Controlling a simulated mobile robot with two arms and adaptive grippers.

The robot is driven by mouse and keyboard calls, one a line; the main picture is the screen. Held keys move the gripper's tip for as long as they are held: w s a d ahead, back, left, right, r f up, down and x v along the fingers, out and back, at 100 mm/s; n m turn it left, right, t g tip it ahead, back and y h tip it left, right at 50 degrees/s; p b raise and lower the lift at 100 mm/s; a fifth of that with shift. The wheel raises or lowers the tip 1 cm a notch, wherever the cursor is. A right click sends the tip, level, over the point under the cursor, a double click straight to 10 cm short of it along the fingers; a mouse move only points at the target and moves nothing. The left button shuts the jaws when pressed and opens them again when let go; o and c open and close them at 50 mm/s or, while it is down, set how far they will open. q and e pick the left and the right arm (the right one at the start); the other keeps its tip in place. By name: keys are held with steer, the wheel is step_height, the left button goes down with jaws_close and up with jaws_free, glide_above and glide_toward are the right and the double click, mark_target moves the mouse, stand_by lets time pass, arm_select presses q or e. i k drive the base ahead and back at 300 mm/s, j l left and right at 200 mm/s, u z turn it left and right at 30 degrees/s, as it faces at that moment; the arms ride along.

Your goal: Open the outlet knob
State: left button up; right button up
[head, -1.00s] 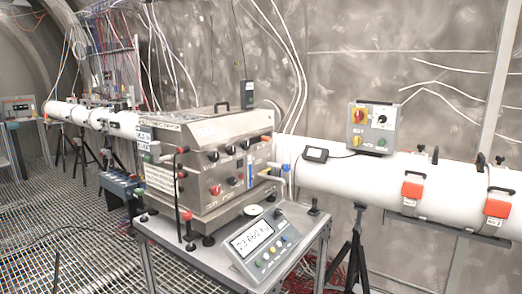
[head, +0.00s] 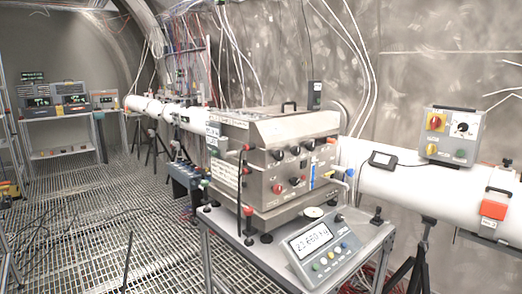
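A steel box-shaped machine (head: 262,160) stands on a small metal cart (head: 225,228). Its front has a row of black knobs (head: 294,150), and below them a red knob (head: 277,188) next to another dark knob (head: 295,181). A red-topped valve handle (head: 248,147) on a vertical rod stands at its left front corner, and a small blue-topped fitting (head: 349,172) at its right. The labels are too small to read, so I cannot tell which knob is the outlet one. Neither gripper is in view.
A digital display unit (head: 322,249) sits on the cart's front. A white pipe (head: 390,190) runs behind, carrying a grey control box (head: 452,136) with coloured knobs. A black tripod (head: 421,268) stands at right. Grated floor (head: 110,235) is mostly open at left. Instrument racks (head: 60,120) stand far left.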

mark_target(295, 150)
steer(key=i+l, duration=0.2)
steer(key=l, duration=0.15)
steer(key=i+l+z, duration=0.1)
steer(key=l, duration=0.25)
steer(key=i+l, duration=0.25)
steer(key=l+z, duration=0.05)
steer(key=l, duration=0.05)
